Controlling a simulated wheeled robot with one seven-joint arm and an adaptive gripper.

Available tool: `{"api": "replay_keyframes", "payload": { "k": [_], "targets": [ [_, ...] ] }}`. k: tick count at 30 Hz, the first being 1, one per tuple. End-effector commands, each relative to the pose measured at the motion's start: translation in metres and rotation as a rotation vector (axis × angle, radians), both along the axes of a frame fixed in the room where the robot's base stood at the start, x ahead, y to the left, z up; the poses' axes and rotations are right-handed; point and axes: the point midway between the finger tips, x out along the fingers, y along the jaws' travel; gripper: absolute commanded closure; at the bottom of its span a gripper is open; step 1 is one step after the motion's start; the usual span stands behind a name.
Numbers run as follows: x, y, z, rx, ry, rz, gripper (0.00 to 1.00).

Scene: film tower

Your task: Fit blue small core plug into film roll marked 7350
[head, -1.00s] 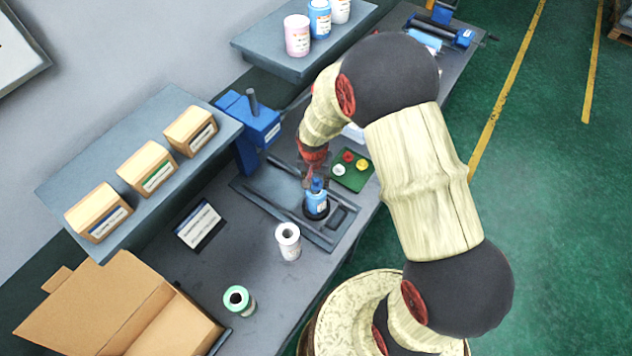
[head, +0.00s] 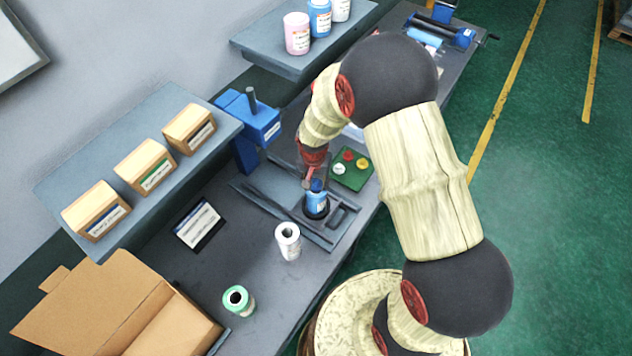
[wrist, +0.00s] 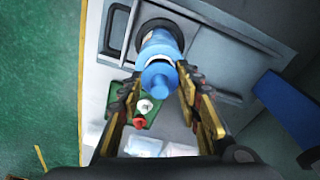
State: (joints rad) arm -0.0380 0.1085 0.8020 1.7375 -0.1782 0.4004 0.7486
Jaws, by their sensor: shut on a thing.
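The blue small core plug (wrist: 159,76) is between the two fingers of my gripper (wrist: 158,92), which is shut on it. The plug is over the top end of a blue film roll (wrist: 160,38) and looks roughly in line with it. In the head view, the plug (head: 316,186) touches or nearly touches the top of the upright roll (head: 316,202); I cannot tell how deep it sits. The roll stands in a dark round holder on a grey fixture plate (head: 272,205). The marking 7350 is not legible.
A green tray (head: 338,181) with red, yellow and white plugs is close behind the roll. A white roll (head: 288,240) and a green-ended roll (head: 238,299) stand nearer. A blue stand (head: 258,125) is behind left. An open carton (head: 110,310) fills the front left.

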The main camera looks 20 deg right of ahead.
Motion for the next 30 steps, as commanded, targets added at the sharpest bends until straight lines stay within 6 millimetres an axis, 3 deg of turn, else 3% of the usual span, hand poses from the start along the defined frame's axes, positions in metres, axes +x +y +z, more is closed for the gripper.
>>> {"api": "replay_keyframes", "payload": {
  "k": [14, 30],
  "targets": [
    [0.000, 0.000, -0.009, 0.000, 0.000, 0.000, 0.82],
    [0.000, 0.000, 0.005, 0.000, 0.000, 0.000, 0.82]
  ]
}}
